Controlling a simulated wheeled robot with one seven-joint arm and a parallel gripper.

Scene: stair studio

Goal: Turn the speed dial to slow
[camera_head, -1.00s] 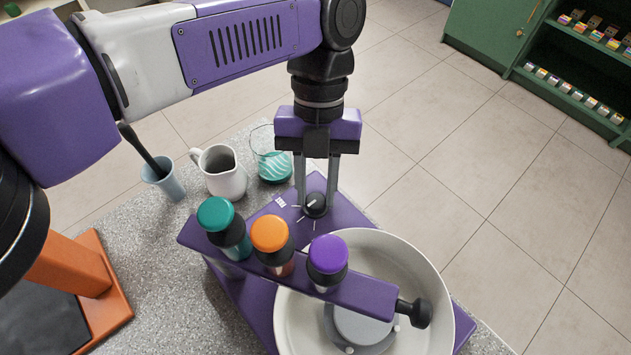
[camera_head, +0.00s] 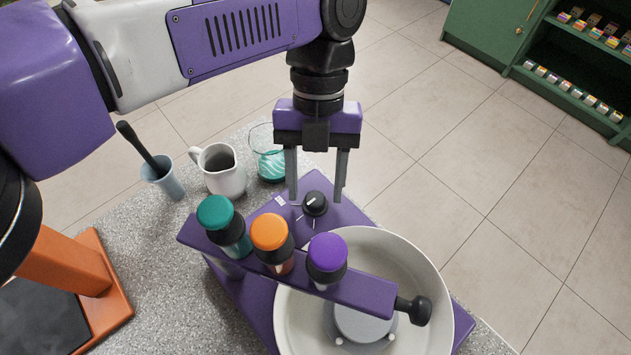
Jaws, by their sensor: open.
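The speed dial (camera_head: 315,203) is a small black knob with a pale pointer line on the purple base (camera_head: 346,215) of the machine. The pointer slants toward the upper right. Pale tick marks and a small white label (camera_head: 281,201) lie at its left; the label is too small to read. My gripper (camera_head: 316,198) is open over the dial, pointing down. One finger is left of the dial and one right, with gaps to both sides, so it holds nothing.
A purple bar with teal (camera_head: 215,212), orange (camera_head: 269,232) and purple (camera_head: 327,253) capped bottles crosses just in front of the dial. A white round bowl (camera_head: 432,270) sits at the right. A white pitcher (camera_head: 222,172), a glass (camera_head: 269,160) and a blue cup (camera_head: 165,183) stand behind left.

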